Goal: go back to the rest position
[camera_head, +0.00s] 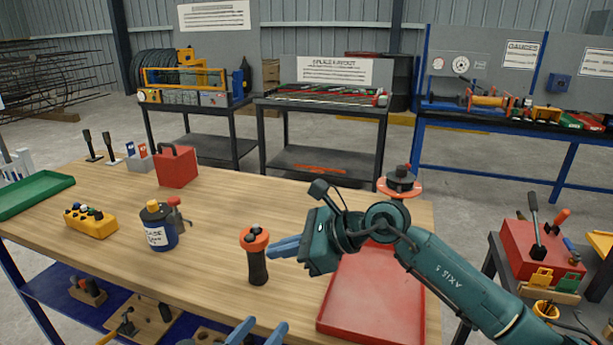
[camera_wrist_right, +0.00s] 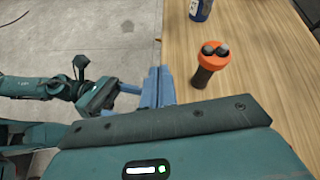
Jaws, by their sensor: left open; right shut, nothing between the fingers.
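My right gripper (camera_head: 276,247) comes in from the right over the wooden workbench. Its blue fingers are shut and empty, pointing left, close to a black-handled tool with an orange top (camera_head: 257,262). In the right wrist view, the fingers (camera_wrist_right: 160,84) and the orange-topped tool (camera_wrist_right: 209,62) are apart. My left gripper (camera_head: 258,332) is at the bottom edge of the head view, with two blue fingers spread and nothing between them. It also shows at the left of the wrist view (camera_wrist_right: 128,89). Most of the left arm is hidden in the head view.
The workbench (camera_head: 215,215) carries a red tray (camera_head: 365,295), a blue-and-white can (camera_head: 158,228), a yellow control box (camera_head: 90,221), a red box (camera_head: 176,167) and a green tray (camera_head: 30,194). A side table with a red toolbox (camera_head: 535,246) stands at right. Bare wood lies around the tool.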

